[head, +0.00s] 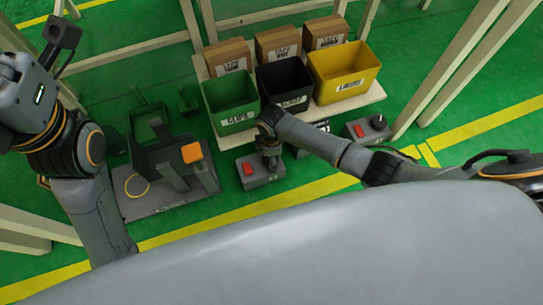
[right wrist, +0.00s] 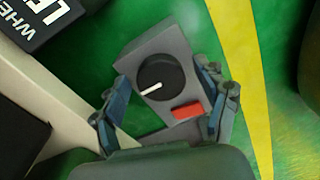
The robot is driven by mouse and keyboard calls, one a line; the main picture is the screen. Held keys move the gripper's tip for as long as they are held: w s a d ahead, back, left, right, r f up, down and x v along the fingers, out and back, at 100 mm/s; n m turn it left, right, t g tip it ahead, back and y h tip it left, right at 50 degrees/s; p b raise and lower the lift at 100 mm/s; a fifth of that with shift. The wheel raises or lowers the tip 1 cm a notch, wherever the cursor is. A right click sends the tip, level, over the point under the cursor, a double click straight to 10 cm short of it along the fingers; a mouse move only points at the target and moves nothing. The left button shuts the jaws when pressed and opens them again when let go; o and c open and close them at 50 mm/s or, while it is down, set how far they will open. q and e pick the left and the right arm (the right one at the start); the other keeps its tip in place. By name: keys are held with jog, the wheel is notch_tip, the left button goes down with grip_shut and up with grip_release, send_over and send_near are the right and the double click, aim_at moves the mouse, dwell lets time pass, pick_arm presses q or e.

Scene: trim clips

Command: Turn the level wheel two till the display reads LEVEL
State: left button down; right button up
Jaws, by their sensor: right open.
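A grey box (right wrist: 150,50) carries a round dark wheel (right wrist: 162,70) with a white pointer line and a red block (right wrist: 186,111) beside it. In the head view this box (head: 272,177) stands on the floor, its wheel mostly hidden by my right gripper (head: 270,155). In the right wrist view my right gripper (right wrist: 166,110) is open, its fingers on either side of the box and apart from the wheel. A black sign (right wrist: 45,18) with partly cut-off white letters is at upper left; I cannot read LEVEL on it. My left arm shows at the left, but its fingertips are not visible.
A second box (head: 358,131) with a red block and dark knob stands to the right. Green (head: 218,122), black (head: 275,102) and yellow (head: 345,90) bins stand behind, with cardboard boxes (head: 228,57) beyond them. A grey fixture base (head: 140,208) is at left.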

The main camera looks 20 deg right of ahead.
jog(key=c, duration=1.2)
jog(key=shift+o, duration=0.2)
jog(key=shift+r+m+p, duration=0.1)
jog(key=shift+m+p, duration=0.2)
jog(key=shift+p, duration=0.2)
